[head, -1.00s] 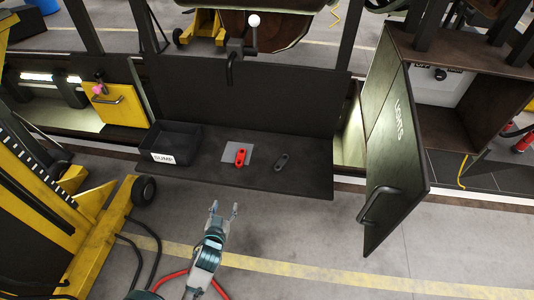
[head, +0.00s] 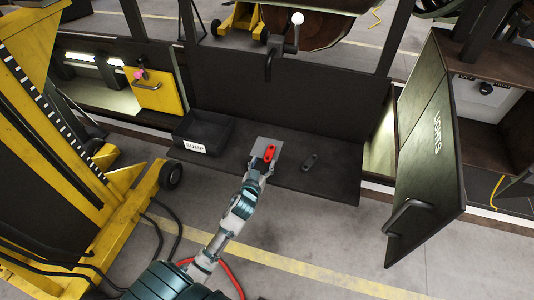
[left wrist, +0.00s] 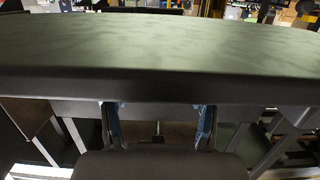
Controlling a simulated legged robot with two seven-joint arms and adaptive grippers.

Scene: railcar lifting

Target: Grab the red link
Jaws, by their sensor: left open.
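The red link (head: 270,153) lies on a grey square plate (head: 265,145) on the dark shelf, in the head view. My left gripper (head: 262,165) is open, with its fingertips at the near end of the red link in the picture. I cannot tell whether they touch it or how high they are. In the left wrist view the two fingers of the left gripper (left wrist: 158,122) stand apart with nothing between them, beneath the shelf's front edge in the picture. The red link does not show there. My right gripper is not in view.
A dark link (head: 310,162) lies right of the plate on the shelf (head: 335,180). A black bin (head: 222,132) labelled SUMP stands at the shelf's left. An open door (head: 428,150) marked LIGHTS is at right. A yellow wheeled lift (head: 125,195) is at left.

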